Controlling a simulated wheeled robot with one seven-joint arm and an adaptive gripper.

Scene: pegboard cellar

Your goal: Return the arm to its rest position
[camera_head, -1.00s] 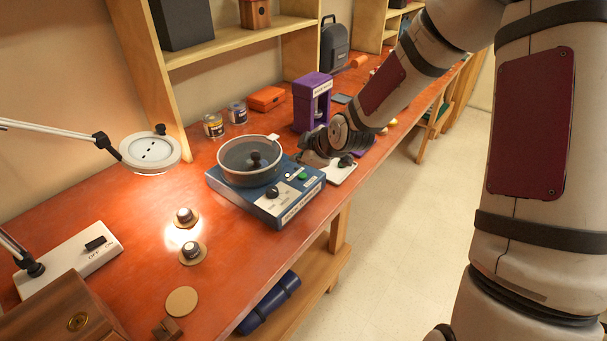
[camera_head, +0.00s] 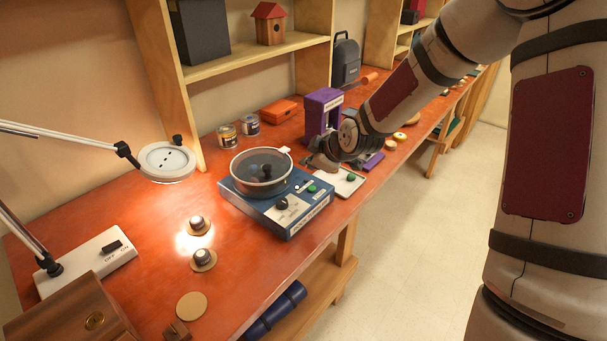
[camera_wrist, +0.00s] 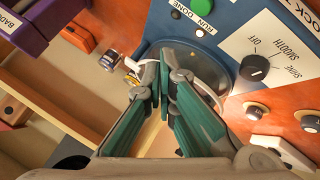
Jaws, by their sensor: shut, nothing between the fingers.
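My arm reaches from the right over the workbench (camera_head: 130,215). My gripper (camera_head: 318,163) is shut and empty, just behind the right back corner of a blue machine (camera_head: 290,222) with a round pot (camera_head: 262,190) on top. In the head view the fingers are small and dark, and partly hidden by the wrist. In the wrist view my gripper (camera_wrist: 165,68) shows green finger pads close together, in front of the machine's round pot. The machine's dial (camera_wrist: 254,68), with SMOOTH, SHINE and OFF around it, shows there too. I cannot tell the exact gap between fingers and pot.
A purple stand (camera_head: 322,112) is close behind my gripper, and a white pad with a green button (camera_head: 347,181) is beside it. A magnifier lamp (camera_head: 167,160), two cans (camera_head: 227,135) and two small knobs on discs (camera_head: 204,257) are on the bench. The floor (camera_head: 410,240) at right is clear.

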